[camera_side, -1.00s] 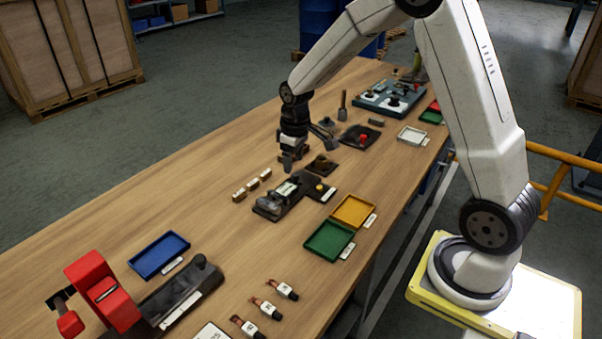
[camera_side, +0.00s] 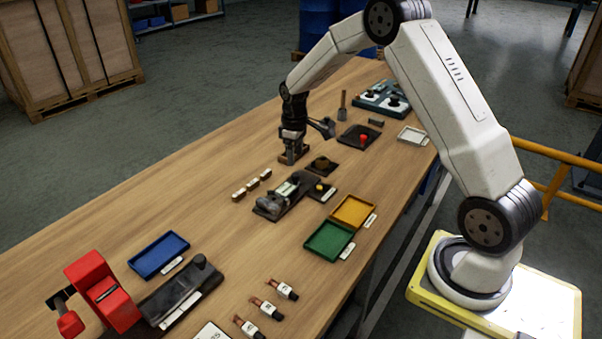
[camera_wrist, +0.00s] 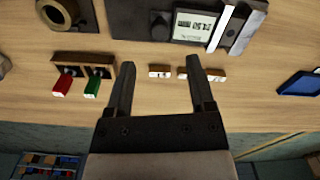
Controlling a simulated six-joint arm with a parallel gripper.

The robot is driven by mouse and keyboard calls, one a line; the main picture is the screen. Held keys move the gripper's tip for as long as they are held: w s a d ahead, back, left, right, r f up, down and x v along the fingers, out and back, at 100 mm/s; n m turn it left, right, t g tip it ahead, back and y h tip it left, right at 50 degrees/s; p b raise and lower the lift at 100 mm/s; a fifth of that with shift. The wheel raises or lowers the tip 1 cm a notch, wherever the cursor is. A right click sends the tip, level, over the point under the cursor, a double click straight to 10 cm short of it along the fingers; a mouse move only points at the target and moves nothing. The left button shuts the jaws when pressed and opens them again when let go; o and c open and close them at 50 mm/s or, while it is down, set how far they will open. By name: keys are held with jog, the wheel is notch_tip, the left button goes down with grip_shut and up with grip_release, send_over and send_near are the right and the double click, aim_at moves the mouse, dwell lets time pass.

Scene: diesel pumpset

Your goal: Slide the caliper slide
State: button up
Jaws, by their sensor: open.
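A dark fixture (camera_side: 284,197) lies mid-bench in the side view, with a pale panel and a grey part on it. In the wrist view its base (camera_wrist: 130,20) is at the top, with a black knob, a display panel and silver bars (camera_wrist: 233,25) at its right end. Those bars may be the caliper; I cannot tell which part is its slide. My gripper (camera_side: 292,153) is above the bench beyond the fixture in the side view. In the wrist view my gripper (camera_wrist: 160,63) is open, with nothing held, apart from the fixture and bars.
Small labelled blocks (camera_wrist: 160,71) lie near my fingertips in the wrist view. A brown holder with red and green pieces (camera_wrist: 82,62) is left of them. Yellow (camera_side: 353,210), green (camera_side: 329,240) and blue (camera_side: 159,254) trays and a red device (camera_side: 101,289) stand nearer. The left bench side is clear.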

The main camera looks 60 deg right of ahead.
aim_at(296, 174)
jog(key=shift+f, duration=3.2)
grip_shut()
